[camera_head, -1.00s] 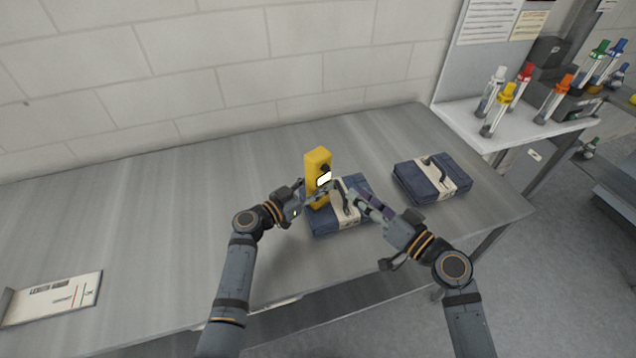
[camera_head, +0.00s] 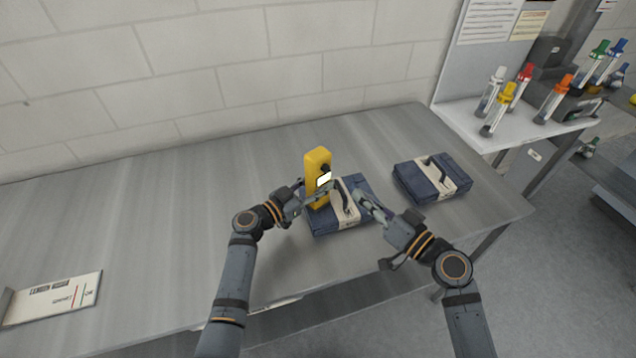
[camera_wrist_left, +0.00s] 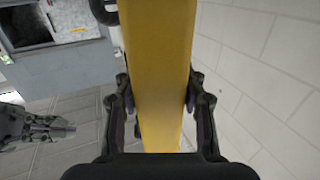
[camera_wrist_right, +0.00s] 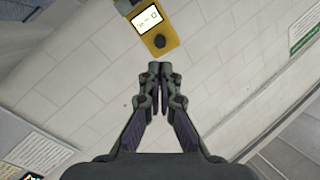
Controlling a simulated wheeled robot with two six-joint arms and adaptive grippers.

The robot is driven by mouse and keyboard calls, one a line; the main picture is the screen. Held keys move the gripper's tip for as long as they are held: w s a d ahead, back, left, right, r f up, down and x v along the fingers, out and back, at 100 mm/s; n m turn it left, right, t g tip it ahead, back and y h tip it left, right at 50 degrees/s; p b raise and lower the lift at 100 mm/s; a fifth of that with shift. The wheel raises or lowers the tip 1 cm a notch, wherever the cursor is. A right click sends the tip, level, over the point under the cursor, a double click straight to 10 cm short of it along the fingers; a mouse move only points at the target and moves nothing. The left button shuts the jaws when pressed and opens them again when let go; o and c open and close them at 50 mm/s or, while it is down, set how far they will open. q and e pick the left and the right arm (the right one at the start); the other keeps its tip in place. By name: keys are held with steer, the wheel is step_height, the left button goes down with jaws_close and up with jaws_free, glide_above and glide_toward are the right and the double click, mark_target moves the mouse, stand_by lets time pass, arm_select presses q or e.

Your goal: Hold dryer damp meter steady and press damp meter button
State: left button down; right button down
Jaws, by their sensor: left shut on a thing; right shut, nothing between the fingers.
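The yellow damp meter (camera_head: 317,162) stands upright at the middle of the bench, with a lit white screen and a dark knob. My left gripper (camera_head: 316,194) is shut on its body; the left wrist view shows the yellow meter (camera_wrist_left: 158,70) between both fingers (camera_wrist_left: 160,95). My right gripper (camera_head: 362,195) is shut and empty, to the right of the meter and apart from it. In the right wrist view the closed fingertips (camera_wrist_right: 159,68) point toward the meter's lower end (camera_wrist_right: 155,25), where a round dark button (camera_wrist_right: 159,41) shows below the screen.
A folded dark blue bundle with a white band (camera_head: 349,215) lies beside the meter, under my right gripper. A second bundle (camera_head: 432,178) lies to the right. A white labelled card (camera_head: 52,298) is at the left. Capped tubes (camera_head: 497,110) stand on a side shelf.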

mark_target(326, 168)
stand_by(0.6)
steer(key=n+g+h, duration=0.1)
steer(key=n+g, duration=0.2)
steer(key=n, duration=0.1)
steer(key=n+g+h, duration=0.1)
steer(key=n+g, duration=0.2)
steer(key=n, duration=0.2)
steer(key=d+n+g+h, duration=0.1)
steer(key=n+g, duration=0.1)
steer(key=n, duration=0.3)
steer(key=shift+s+r+g+h, duration=0.2)
steer(key=shift+r+g+h, duration=0.2)
steer(key=shift+a, duration=0.1)
steer(key=w+a, duration=0.5)
steer(key=w, duration=0.1)
steer(key=shift+w+a, duration=0.3)
steer(key=shift+a, duration=0.05)
stand_by(0.5)
